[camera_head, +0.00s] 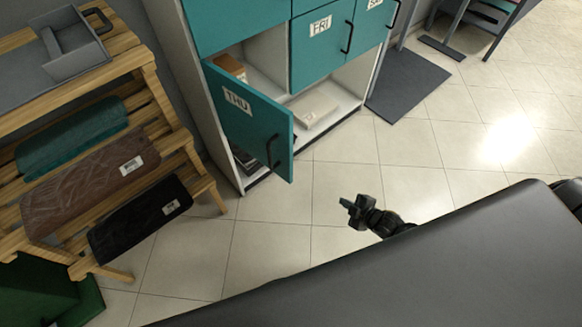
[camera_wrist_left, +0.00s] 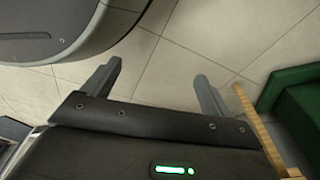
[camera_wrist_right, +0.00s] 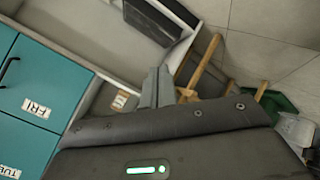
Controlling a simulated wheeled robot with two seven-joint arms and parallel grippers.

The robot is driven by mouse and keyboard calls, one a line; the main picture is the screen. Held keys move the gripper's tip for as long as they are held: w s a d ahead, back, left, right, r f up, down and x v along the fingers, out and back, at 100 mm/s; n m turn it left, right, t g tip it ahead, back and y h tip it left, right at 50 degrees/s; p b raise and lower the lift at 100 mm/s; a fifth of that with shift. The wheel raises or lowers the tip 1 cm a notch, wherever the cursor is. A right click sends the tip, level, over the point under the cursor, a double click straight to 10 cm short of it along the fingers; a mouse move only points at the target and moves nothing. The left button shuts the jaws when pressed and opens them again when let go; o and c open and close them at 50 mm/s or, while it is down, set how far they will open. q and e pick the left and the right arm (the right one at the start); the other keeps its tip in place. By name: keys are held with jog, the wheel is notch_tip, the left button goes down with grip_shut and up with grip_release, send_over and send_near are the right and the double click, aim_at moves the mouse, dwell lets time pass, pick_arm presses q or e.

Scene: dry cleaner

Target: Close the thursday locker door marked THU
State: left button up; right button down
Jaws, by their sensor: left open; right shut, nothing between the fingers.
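The teal THU locker door (camera_head: 250,118) stands open in the head view, swung outward from the lower left of the locker. Its black handle (camera_head: 272,150) is near its free edge. The compartment behind it is partly visible. My right gripper (camera_head: 346,204) is shut and empty, to the right of the door and apart from it. Its closed fingers (camera_wrist_right: 155,86) show in the right wrist view, with the locker beyond. My left gripper (camera_wrist_left: 155,78) is open and empty above the floor in the left wrist view; it is not seen in the head view.
The FRI door (camera_head: 320,35) is shut, and an open lower compartment beneath it holds a pale folded item (camera_head: 311,110). A wooden rack (camera_head: 150,75) with folded garments stands left of the locker. A dark mat (camera_head: 408,85) lies right. Tiled floor (camera_head: 340,165) before the locker is clear.

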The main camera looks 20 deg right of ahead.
jog(key=w+a+r+n+t+y+b, duration=0.1)
jog(key=w+a+r+n+y, duration=0.1)
jog(key=a+r+n, duration=0.3)
jog(key=w+a+r+n+t+y+b, duration=0.1)
jog(key=w+r+n+y+b, duration=0.15)
jog(key=r, duration=0.45)
jog(key=n+g+y+b, duration=0.1)
jog(key=n+y, duration=0.5)
jog(key=n, duration=0.1)
send_near(292, 159)
jog(key=s+a+r, duration=0.3)
jog(key=s+a, duration=0.1)
jog(key=w+a, duration=0.1)
jog(key=w, duration=0.1)
jog(key=w+a, duration=0.2)
jog(key=w, duration=0.1)
jog(key=w+a, duration=0.2)
jog(key=shift+w+a+r, duration=0.2)
jog(key=shift+w, duration=0.15)
jog(key=shift+w+d, duration=0.15)
jog(key=shift+d, duration=0.15)
pick_arm(q)
jog(key=w+d+r, duration=0.1)
jog(key=w+r, duration=0.4)
jog(key=r, duration=0.1)
jog(key=shift+w+r+t, duration=0.15)
jog(key=shift+r+t, duration=0.15)
pick_arm(e)
jog(key=shift+w+d, duration=0.15)
jog(key=shift+d, duration=0.05)
